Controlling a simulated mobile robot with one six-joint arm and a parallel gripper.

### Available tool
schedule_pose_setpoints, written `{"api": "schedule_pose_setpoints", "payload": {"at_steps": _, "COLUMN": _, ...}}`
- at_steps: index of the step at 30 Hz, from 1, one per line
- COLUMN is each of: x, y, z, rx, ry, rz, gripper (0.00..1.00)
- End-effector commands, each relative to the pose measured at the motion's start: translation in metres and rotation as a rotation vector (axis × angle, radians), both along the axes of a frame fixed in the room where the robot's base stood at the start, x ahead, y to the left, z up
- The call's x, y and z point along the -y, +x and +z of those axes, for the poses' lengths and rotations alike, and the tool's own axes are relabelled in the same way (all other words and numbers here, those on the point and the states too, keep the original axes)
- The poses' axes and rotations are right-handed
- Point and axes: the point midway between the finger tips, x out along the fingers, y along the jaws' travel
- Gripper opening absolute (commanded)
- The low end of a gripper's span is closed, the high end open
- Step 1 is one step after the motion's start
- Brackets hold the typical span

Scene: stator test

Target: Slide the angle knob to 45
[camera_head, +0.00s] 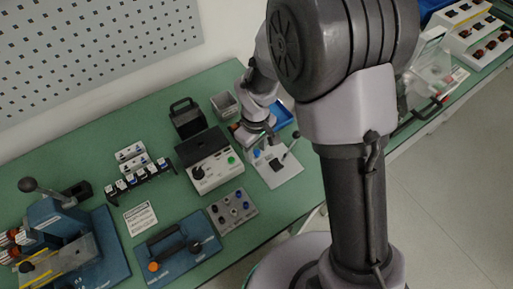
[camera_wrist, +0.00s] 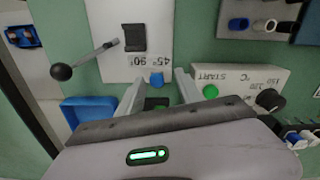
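A light grey plate (camera_wrist: 112,62) carries upside-down labels reading 45° and 90°. A blue knob (camera_wrist: 156,79) sits near its edge below the labels in the wrist view, slightly nearer the 45° label. The plate (camera_head: 283,178) and blue knob (camera_head: 256,153) also show in the head view. My gripper (camera_wrist: 158,86) is open, with one finger on each side of the blue knob and a gap on both sides. Contact with the knob cannot be told. In the head view my gripper (camera_head: 256,133) is just behind the knob, partly hidden by my arm.
The plate also has a black block (camera_wrist: 133,38) and a lever with a black ball (camera_wrist: 62,71). A white control box (camera_wrist: 238,86) with a green button stands close to the right finger. A blue tray (camera_wrist: 88,112) lies to the left.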

Motion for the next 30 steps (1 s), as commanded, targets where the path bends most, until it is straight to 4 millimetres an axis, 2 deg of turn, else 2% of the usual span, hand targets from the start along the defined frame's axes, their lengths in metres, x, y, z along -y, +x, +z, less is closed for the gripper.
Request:
{"api": "schedule_pose_setpoints", "payload": {"at_steps": 4, "x": 0.000, "y": 0.000, "z": 0.001, "rx": 0.000, "ry": 0.000, "rz": 0.000, "gripper": 0.42}}
{"api": "schedule_pose_setpoints", "payload": {"at_steps": 7, "x": 0.000, "y": 0.001, "z": 0.016, "rx": 0.002, "ry": 0.001, "rz": -0.001, "gripper": 0.42}}
{"api": "schedule_pose_setpoints", "payload": {"at_steps": 15, "x": 0.000, "y": 0.001, "z": 0.107, "rx": 0.004, "ry": 0.002, "rz": -0.001, "gripper": 0.42}}
{"api": "schedule_pose_setpoints", "payload": {"at_steps": 21, "x": 0.000, "y": 0.001, "z": 0.157, "rx": 0.001, "ry": 0.001, "rz": 0.000, "gripper": 0.42}}
{"api": "schedule_pose_setpoints", "payload": {"at_steps": 25, "x": 0.000, "y": 0.000, "z": 0.172, "rx": 0.001, "ry": 0.001, "rz": 0.001, "gripper": 0.42}}
{"api": "schedule_pose_setpoints", "payload": {"at_steps": 30, "x": 0.000, "y": 0.000, "z": 0.175, "rx": 0.000, "ry": 0.000, "rz": 0.001, "gripper": 0.42}}
